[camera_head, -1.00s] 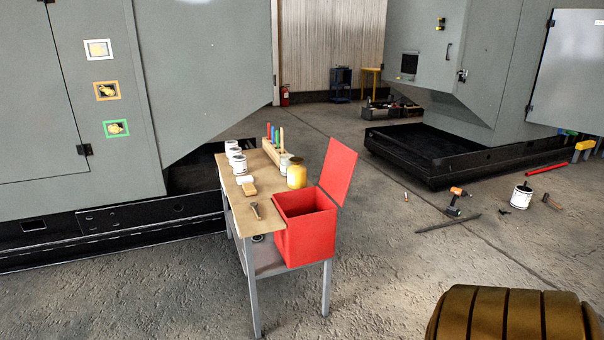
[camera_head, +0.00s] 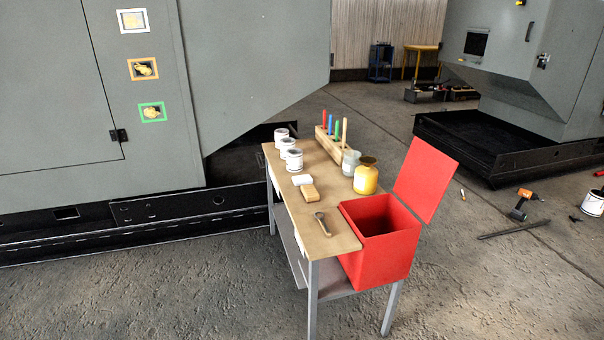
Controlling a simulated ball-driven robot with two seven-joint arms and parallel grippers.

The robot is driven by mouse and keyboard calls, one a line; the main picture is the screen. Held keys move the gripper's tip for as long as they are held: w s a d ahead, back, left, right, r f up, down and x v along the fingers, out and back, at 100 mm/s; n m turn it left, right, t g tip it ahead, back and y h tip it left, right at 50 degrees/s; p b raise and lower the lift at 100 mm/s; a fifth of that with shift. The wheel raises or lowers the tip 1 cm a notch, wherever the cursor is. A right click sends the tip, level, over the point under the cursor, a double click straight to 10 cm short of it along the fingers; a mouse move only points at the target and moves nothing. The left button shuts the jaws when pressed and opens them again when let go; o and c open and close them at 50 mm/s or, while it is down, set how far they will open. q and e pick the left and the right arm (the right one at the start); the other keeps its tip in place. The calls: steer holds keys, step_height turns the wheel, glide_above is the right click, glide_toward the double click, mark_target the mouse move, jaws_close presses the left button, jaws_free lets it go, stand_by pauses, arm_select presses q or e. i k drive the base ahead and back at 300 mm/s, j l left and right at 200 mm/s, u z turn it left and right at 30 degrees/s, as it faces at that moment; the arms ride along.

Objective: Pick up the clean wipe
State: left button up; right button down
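A small white folded piece (camera_head: 302,178), which looks like the wipe, lies on the wooden top of the workbench (camera_head: 330,238). It is close behind a tan block (camera_head: 310,193). I cannot tell from here whether it is clean. Another small white patch (camera_head: 301,244) shows at the bench's left edge, too small to identify. Neither of my grippers is in view.
White cans (camera_head: 294,160), a rack of coloured sticks (camera_head: 335,144), a grey cup (camera_head: 351,162), a yellow jar (camera_head: 366,178) and a wrench-like tool (camera_head: 322,223) share the bench. A red lidded bin (camera_head: 384,252) adjoins its right end. Floor in front is clear.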

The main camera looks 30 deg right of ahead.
mark_target(304, 179)
steer(key=i+u, duration=0.3)
steer(key=i, duration=0.95)
steer(key=i+z, duration=0.8)
steer(key=i+j, duration=0.05)
steer(key=i, duration=0.05)
